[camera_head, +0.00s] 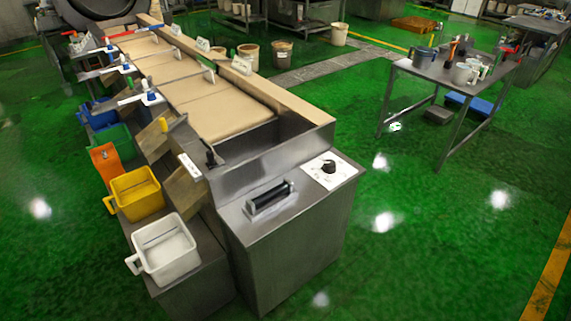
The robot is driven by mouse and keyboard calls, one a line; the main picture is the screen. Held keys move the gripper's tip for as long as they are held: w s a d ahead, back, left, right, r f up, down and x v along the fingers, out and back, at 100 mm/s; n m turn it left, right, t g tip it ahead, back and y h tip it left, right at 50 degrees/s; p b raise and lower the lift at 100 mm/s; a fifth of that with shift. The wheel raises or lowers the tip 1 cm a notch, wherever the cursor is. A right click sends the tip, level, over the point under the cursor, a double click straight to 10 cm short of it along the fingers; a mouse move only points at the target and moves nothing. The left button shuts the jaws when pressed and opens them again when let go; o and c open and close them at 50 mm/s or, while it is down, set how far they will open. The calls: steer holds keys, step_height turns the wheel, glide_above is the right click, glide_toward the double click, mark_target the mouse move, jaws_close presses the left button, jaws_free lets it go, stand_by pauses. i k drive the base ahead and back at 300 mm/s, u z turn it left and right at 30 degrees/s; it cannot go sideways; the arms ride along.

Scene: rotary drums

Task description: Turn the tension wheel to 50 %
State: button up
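A black round knob (329,167) sits on a white plate (327,173) with small markings, on top of the steel cabinet (290,235) at the near end of the conveyor. A black horizontal roller (270,198) in a metal bracket lies on the same cabinet top, left of the knob. No label names either one as the tension wheel, so I cannot tell which it is. The markings are too small to read, and the present setting cannot be made out. My gripper is not in view.
A long conveyor with tan belt sections (215,105) runs away behind the cabinet. A white bin (165,250) and a yellow bin (137,194) stand along its left side. A metal table (440,75) with jugs is at the upper right. The green floor right of the cabinet is clear.

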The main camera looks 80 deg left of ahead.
mark_target(330, 167)
steer(key=u, duration=3.9)
steer(key=i, duration=2)
